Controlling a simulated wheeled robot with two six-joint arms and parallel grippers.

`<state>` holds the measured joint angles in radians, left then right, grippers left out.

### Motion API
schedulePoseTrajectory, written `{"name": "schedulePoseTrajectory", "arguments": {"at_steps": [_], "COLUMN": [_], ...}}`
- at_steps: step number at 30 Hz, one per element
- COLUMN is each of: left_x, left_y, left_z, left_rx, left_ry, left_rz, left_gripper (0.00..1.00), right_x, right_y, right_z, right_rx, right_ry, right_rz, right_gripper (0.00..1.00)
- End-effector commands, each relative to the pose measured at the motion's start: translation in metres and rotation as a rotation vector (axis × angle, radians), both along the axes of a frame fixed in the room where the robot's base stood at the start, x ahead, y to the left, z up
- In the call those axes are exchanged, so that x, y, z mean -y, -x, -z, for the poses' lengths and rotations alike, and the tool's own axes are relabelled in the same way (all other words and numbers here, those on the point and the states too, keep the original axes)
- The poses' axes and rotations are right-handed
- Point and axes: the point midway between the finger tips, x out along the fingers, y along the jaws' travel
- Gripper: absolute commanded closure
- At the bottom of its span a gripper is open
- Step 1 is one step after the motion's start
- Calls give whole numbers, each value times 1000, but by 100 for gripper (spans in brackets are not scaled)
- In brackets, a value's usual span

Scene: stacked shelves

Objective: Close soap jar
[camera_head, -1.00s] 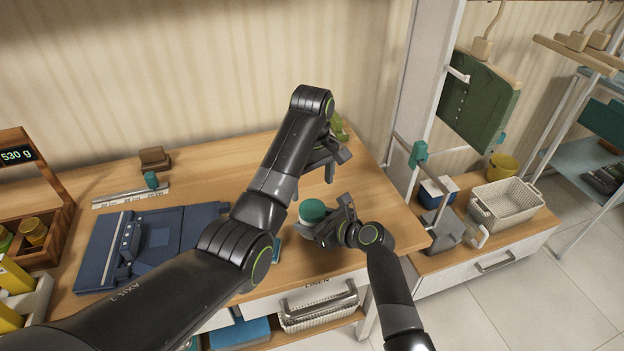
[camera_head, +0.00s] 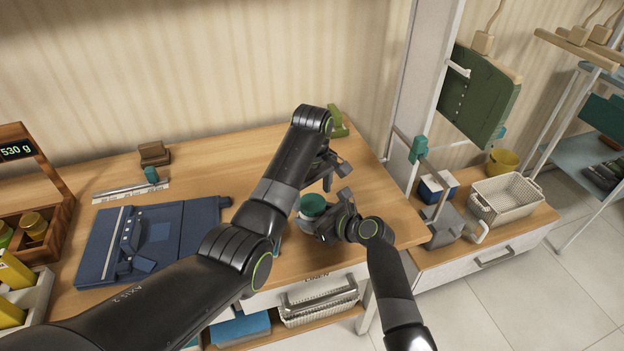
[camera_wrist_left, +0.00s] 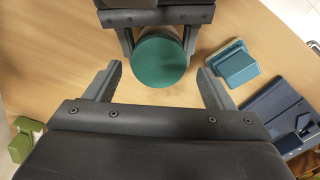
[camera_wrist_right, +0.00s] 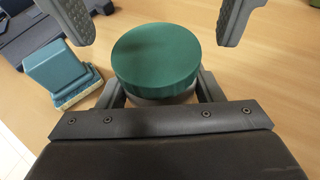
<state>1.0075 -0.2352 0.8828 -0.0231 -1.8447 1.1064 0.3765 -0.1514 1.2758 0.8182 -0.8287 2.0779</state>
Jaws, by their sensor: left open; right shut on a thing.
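The soap jar, with a round teal-green lid (camera_head: 313,205) on top, stands upright at the front right of the wooden counter. The lid fills the middle of the right wrist view (camera_wrist_right: 156,55) and shows in the left wrist view (camera_wrist_left: 160,62). My right gripper (camera_wrist_right: 158,92) is shut on the jar's body below the lid. My left gripper (camera_wrist_left: 158,78) is open just above the jar, its fingers apart on either side of the lid without touching it. The jar's body is mostly hidden, so I cannot tell how the lid is seated.
A teal block (camera_wrist_right: 57,69) on a pale base lies close beside the jar. A dark blue folding board (camera_head: 150,240) lies to the left. A green object (camera_head: 338,122) stands by the wall. The counter's right edge is near; a lower bench with a white basket (camera_head: 505,198) lies beyond.

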Motion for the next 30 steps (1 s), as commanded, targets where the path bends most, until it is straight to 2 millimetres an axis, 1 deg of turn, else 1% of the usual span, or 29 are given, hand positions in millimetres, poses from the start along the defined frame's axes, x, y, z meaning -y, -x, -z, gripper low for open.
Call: {"name": "schedulePoseTrajectory", "arguments": {"at_steps": [1, 3, 6, 16, 17, 24, 27, 30], "left_x": [0, 0, 0, 0, 0, 0, 0, 0], "left_y": [0, 0, 0, 0, 0, 0, 0, 0], "left_z": [7, 14, 21, 24, 24, 23, 23, 23], "left_rx": [-2, -2, -1, 1, 1, 0, -1, -1], "left_ry": [-1, -1, -1, 1, 1, 0, -1, 0], "left_rz": [0, 0, 1, 1, 1, 1, 1, 10], "left_gripper": [24, 24, 24, 24, 26, 58, 69, 70], "right_x": [0, 0, 0, 0, 0, 0, 0, 0], "right_y": [0, 0, 0, 0, 0, 0, 0, 0], "right_z": [0, 0, 0, 0, 0, 0, 0, 0], "right_rx": [1, 1, 1, 1, 1, 0, 0, 1], "right_ry": [1, 1, 1, 1, 1, 0, 0, 1], "right_rz": [1, 0, 0, 0, 0, 1, 1, 2], "right_gripper": [100, 100, 100, 100, 100, 100, 100, 100]}}
